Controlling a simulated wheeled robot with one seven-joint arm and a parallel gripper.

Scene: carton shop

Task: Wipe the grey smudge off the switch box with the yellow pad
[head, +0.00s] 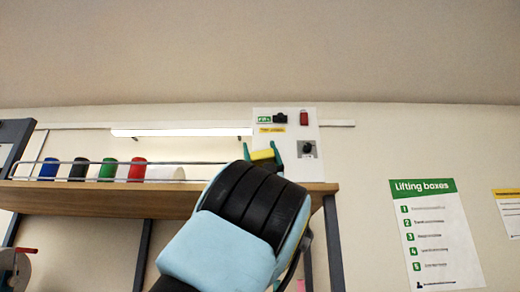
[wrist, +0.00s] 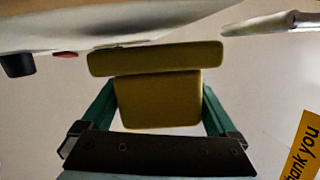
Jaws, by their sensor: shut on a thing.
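The switch box (head: 287,141) is a white upright panel on the wall in the head view, with a black knob (head: 307,148), a red part (head: 304,118) and a dark part (head: 280,118). A grey patch (head: 314,154) shows around the knob; I cannot tell if it is the smudge or a plate. My gripper (head: 263,153) has green fingers shut on the yellow pad (head: 262,155), at the panel's lower left. In the wrist view the pad (wrist: 155,58) sits crosswise on a yellow block (wrist: 158,100) between the fingers. The panel's edge is close beyond it; contact is unclear.
A wooden shelf (head: 100,198) with a wire rail and several coloured rolls (head: 107,169) lies left of my arm. A lit lamp bar (head: 180,132) runs above it. A lifting poster (head: 437,235) hangs at the right. The wall between panel and poster is clear.

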